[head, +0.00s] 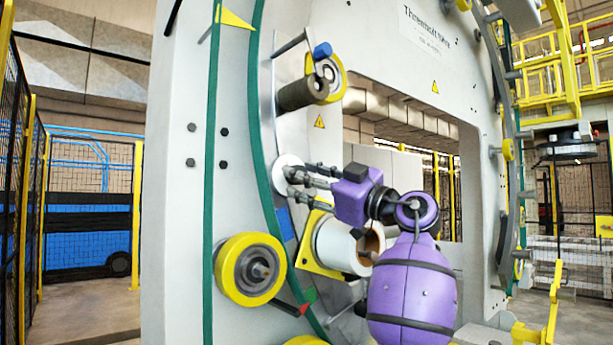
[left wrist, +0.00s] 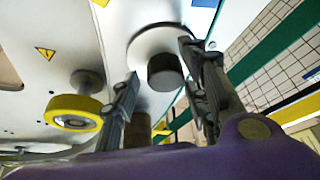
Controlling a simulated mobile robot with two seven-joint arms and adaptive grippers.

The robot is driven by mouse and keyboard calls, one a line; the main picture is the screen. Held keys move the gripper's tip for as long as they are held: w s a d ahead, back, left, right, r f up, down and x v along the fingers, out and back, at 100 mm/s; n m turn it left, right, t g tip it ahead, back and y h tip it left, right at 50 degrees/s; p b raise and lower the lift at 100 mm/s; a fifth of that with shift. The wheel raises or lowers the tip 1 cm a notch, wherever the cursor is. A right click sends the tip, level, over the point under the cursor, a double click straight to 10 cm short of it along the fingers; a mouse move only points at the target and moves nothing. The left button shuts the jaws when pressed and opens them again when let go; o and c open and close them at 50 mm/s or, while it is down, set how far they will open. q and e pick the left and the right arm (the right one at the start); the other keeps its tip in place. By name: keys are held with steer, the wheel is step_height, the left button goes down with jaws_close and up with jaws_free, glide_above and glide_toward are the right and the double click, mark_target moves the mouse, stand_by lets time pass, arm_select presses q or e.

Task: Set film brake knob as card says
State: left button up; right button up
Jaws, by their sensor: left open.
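The film brake knob shows in the left wrist view as a dark round knob (left wrist: 165,72) on a white disc (left wrist: 148,43). In the head view the white disc (head: 283,168) shows on the machine face, with the knob largely hidden by my fingers. My left gripper (head: 297,181) is open at the disc. In the left wrist view its fingertips (left wrist: 161,65) stand on either side of the knob, the right one closer; I cannot tell whether it touches. No readable card shows; a blue patch (head: 286,224) lies below the disc. My right gripper is out of view.
A dark roller (head: 300,94) with a yellow ring stands above the disc. A white film roll (head: 338,246) sits below my forearm, and a yellow wheel (head: 249,269) at lower left. A sign (head: 428,28) on the upper panel is only partly legible. A mesh fence (head: 36,185) stands at left.

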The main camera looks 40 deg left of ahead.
arm_select(q)
steer(key=shift+s+r, duration=0.1)
steer(key=c, duration=1)
